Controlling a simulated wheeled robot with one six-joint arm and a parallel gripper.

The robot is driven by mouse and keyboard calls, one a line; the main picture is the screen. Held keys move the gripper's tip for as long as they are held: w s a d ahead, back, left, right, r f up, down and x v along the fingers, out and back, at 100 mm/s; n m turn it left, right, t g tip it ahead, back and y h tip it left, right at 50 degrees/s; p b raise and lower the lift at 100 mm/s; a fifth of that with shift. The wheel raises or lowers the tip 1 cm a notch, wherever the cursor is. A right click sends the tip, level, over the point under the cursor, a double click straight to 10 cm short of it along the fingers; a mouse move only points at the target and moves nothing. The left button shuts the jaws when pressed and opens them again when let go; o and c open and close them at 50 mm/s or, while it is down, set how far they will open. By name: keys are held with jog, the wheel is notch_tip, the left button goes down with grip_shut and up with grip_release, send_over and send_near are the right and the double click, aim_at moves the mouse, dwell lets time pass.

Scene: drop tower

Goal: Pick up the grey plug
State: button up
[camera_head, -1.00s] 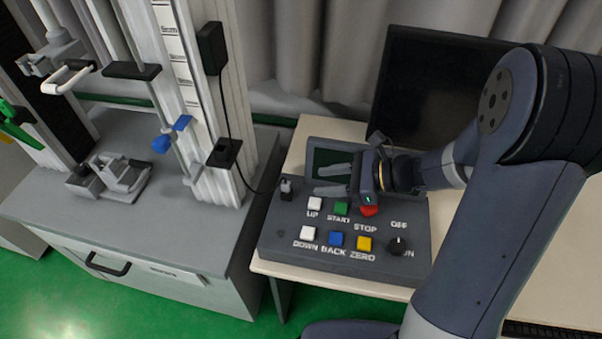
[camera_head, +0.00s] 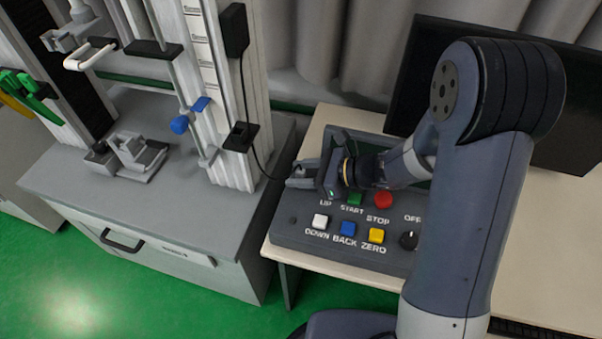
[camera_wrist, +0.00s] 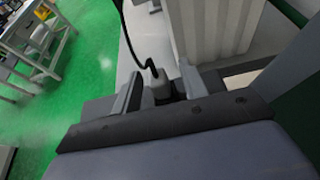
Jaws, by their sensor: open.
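The grey plug (camera_wrist: 160,86) shows in the wrist view, with a black cable running up from its top. It stands between the two fingers of my gripper (camera_wrist: 161,80), one finger on each side. The jaws are open, and I cannot tell whether either finger touches the plug. In the head view my gripper (camera_head: 301,176) is at the upper left corner of the grey control box (camera_head: 290,232). There the fingers largely hide the plug.
The box carries several coloured buttons and a dark knob (camera_head: 409,240). My gripper covers part of the upper row. The black cable (camera_head: 258,158) runs to the tower (camera_head: 225,120) on the left. A dark monitor (camera_head: 560,130) stands behind my arm on the right.

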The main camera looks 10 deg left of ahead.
jog(key=shift+c, duration=0.4)
jog(key=c, duration=0.8)
jog(key=shift+o, duration=0.2)
jog(key=shift+r, duration=0.1)
